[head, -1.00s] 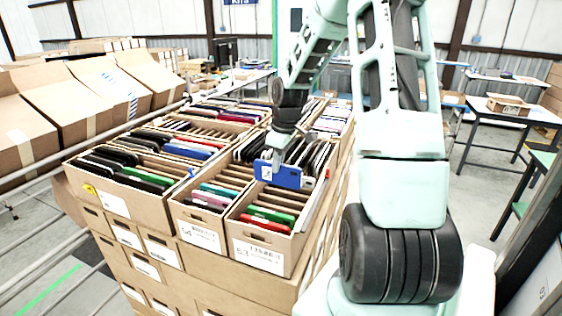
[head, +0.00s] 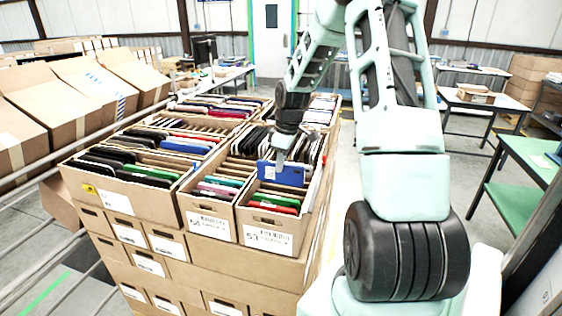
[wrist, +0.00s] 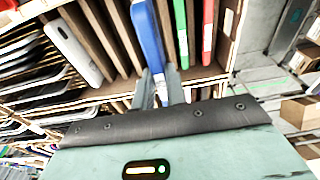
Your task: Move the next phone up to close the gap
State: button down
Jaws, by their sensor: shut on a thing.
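My gripper (head: 281,157) is shut on the top edge of a blue phone (head: 281,174) and holds it upright over the right front carton, labelled 53 (head: 243,218). In the wrist view my gripper (wrist: 160,88) pinches the blue phone (wrist: 149,38) at its near end. A green phone (head: 277,199) and a red phone (head: 273,209) stand nearer the carton's front. Both also show in the wrist view, the green (wrist: 181,32) and the red (wrist: 208,30) to the right of the blue one. Dark phones (head: 302,144) stand behind. The blue phone's lower edge is hidden.
The neighbouring carton, labelled 54 (head: 208,224), holds cardboard dividers and phones. Another carton (head: 115,200) with black and green phones is to its left. Tilted empty cartons (head: 40,105) line the left side. A green-topped table (head: 530,160) is at right.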

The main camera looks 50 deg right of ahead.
aim_at(282, 183)
jog(key=shift+f+b, duration=1.95)
jog(key=shift+f, duration=0.5)
jog(key=shift+f+b, duration=1.2)
jog(key=shift+f, duration=0.95)
jog(key=shift+f, duration=0.25)
jog(key=c, duration=1.3)
grip_release()
jog(key=shift+c, duration=0.2)
jog(key=shift+r, duration=0.1)
jog(key=r+b, duration=0.1)
jog(key=r, duration=0.4)
jog(key=s+r+b, duration=0.1)
jog(key=r, duration=0.5)
jog(key=s+d+r+b, duration=0.1)
jog(key=r, duration=0.5)
jog(key=shift+s+b, duration=0.2)
jog(key=shift+b, duration=0.15)
